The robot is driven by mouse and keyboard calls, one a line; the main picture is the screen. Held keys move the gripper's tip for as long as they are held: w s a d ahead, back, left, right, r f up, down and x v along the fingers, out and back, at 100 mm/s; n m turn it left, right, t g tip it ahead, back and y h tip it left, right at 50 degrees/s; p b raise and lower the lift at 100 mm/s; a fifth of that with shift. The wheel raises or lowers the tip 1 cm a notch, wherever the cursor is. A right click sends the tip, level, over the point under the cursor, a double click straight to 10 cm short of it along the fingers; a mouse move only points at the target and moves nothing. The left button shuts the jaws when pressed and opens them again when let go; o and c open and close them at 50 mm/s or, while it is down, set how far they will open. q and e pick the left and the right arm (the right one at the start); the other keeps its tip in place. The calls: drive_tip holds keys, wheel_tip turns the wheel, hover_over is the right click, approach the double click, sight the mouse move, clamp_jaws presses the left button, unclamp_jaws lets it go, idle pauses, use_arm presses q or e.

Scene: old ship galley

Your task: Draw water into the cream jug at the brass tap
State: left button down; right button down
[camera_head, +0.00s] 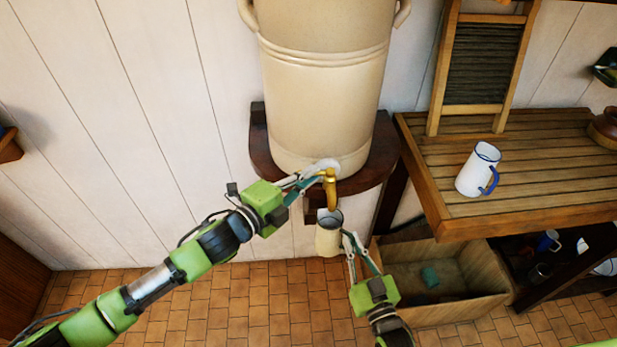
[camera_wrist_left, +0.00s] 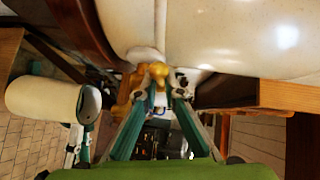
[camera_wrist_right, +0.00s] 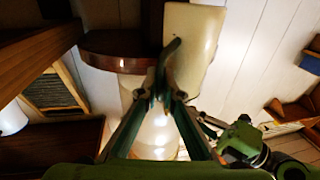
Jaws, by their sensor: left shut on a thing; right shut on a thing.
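The cream jug (camera_head: 328,241) is roughly upright, its mouth just below the brass tap (camera_head: 331,192). My right gripper (camera_head: 347,238) is shut on the jug's handle; the jug (camera_wrist_right: 198,40) also shows close up in the right wrist view. The tap sits low on the front of a large cream urn (camera_head: 325,85). My left gripper (camera_head: 322,176) is shut on the tap's top; the tap (camera_wrist_left: 152,72) shows between its fingers in the left wrist view. The jug (camera_wrist_left: 38,100) is at the left there. I see no clear stream of water, and the jug's contents cannot be made out.
The urn stands on a dark wooden shelf (camera_head: 262,150). At right, a slatted table (camera_head: 540,175) bears a white jug with blue handle (camera_head: 478,170) and a washboard (camera_head: 483,60). A wooden crate (camera_head: 465,312) lies on the floor near my right arm. The tiled floor at left is clear.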

drive_tip(key=shift+r, duration=0.1)
use_arm(q)
drive_tip(key=c, duration=2.2)
unclamp_jaws()
drive_tip(key=shift+o, duration=0.2)
drive_tip(key=shift+w, duration=0.15)
use_arm(e)
drive_tip(key=shift+w, duration=0.1)
use_arm(q)
drive_tip(key=v, duration=1.2)
drive_tip(key=shift+a+f, duration=0.1)
drive_tip(key=shift+a, duration=0.1)
